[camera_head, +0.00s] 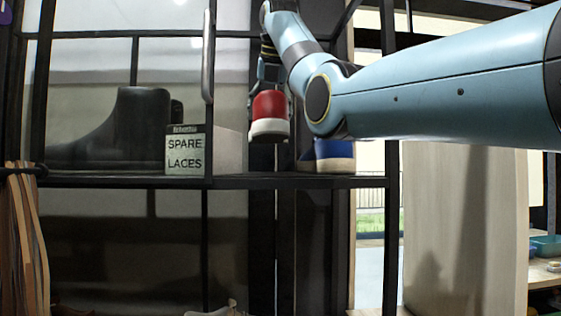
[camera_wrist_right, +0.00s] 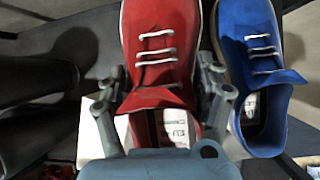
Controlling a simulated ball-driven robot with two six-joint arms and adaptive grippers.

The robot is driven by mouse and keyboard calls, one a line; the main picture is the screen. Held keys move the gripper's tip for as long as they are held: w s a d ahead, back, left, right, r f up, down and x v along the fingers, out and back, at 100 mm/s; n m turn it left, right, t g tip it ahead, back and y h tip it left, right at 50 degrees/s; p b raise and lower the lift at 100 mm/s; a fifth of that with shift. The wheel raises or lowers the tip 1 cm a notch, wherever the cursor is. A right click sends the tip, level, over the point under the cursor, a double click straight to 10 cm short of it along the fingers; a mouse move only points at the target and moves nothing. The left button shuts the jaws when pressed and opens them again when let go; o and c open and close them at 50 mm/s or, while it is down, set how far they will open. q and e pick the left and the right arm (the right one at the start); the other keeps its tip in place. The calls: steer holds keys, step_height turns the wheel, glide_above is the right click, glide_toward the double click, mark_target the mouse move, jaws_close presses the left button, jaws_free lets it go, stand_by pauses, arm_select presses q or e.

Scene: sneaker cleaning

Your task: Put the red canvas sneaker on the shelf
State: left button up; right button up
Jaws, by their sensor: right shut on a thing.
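The red canvas sneaker (camera_head: 269,106) has a white sole and hangs from my right gripper (camera_head: 271,72), above the level of the dark shelf (camera_head: 300,182). In the right wrist view the red sneaker (camera_wrist_right: 160,50) fills the middle, toe away, with white laces. My right gripper's fingers (camera_wrist_right: 165,95) are on both sides of its heel end, shut on it. A gap shows between the sneaker and the shelf board in the head view. My left gripper is in neither view.
A blue sneaker (camera_head: 334,155) stands on the shelf just right of the red one; it also shows in the right wrist view (camera_wrist_right: 255,60). A dark boot (camera_head: 125,125) and a "SPARE LACES" box (camera_head: 185,151) stand at the left. Dark uprights frame the shelf.

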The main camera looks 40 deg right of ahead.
mark_target(271, 141)
steer(key=f, duration=0.4)
steer(key=f+p, duration=0.1)
steer(key=f, duration=0.2)
steer(key=shift+s, duration=0.25)
steer(key=shift+f, duration=0.2)
steer(key=shift+s, duration=0.15)
steer(key=shift+a, duration=0.1)
steer(key=o, duration=1.5)
steer(key=shift+f, duration=0.1)
